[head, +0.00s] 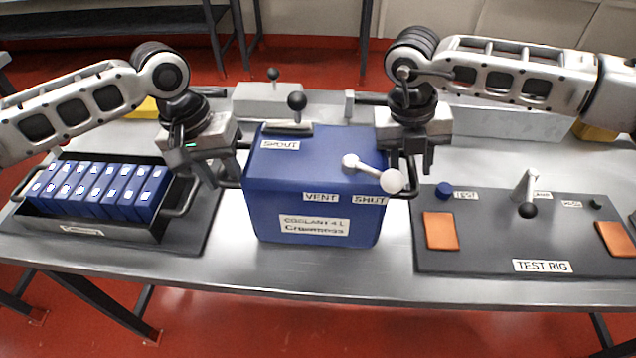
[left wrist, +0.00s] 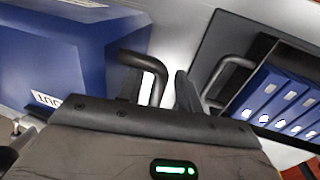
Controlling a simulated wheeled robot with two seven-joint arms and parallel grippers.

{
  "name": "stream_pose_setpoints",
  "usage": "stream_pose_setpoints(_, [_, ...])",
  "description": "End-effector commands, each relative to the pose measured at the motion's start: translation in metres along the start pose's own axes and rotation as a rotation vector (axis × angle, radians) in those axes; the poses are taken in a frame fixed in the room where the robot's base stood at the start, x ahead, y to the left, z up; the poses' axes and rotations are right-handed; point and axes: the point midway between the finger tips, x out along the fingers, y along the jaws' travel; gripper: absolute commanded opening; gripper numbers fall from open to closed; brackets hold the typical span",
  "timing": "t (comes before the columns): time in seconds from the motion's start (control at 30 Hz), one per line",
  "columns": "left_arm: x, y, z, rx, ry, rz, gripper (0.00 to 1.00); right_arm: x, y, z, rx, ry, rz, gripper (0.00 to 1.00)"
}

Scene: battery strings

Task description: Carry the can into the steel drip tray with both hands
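The can (head: 313,181) is a blue box labelled COOLANT, upright at the middle of the bench, with a dark bar handle on each side. My left gripper (head: 222,172) is at its left handle. In the left wrist view its two fingers (left wrist: 158,92) stand apart with the handle (left wrist: 153,68) between them. My right gripper (head: 416,165) points down at the right handle (head: 411,182); whether its fingers are closed on it is not clear. A low grey steel piece (head: 510,122) lies behind on the right, partly behind my right arm; I cannot tell whether it is the drip tray.
A black crate (head: 90,228) of blue battery cells stands on a dark mat at the left. The TEST RIG board (head: 470,255) with orange pads and a lever lies close on the right. A pale block (head: 268,98) stands behind the can. The can's top has levers (head: 372,172).

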Motion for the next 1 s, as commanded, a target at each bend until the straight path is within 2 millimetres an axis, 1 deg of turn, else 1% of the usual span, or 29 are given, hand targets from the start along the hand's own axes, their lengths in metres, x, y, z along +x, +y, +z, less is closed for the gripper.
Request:
stream_pose_setpoints(0.03, [-0.0001,0.0001,0.0,0.0,0.0,0.0,0.3,0.0,-0.0001,0.0,0.0,0.0,0.0,0.31])
stream_pose_setpoints(0.13, [-0.0002,0.0001,0.0,0.0,0.0,0.0,0.02,-0.0001,-0.0001,0.0,0.0,0.0,0.0,0.03])
stream_pose_setpoints(0.17, [-0.0003,0.0001,0.0,0.0,0.0,0.0,0.0,-0.0002,-0.0001,0.0,0.0,0.0,0.0,0.0])
stream_pose_setpoints(1.0, [-0.0011,-0.0007,-0.0003,-0.002,0.0,-0.001,0.0,-0.0008,-0.0005,0.0,0.001,0.001,-0.001,0.0])
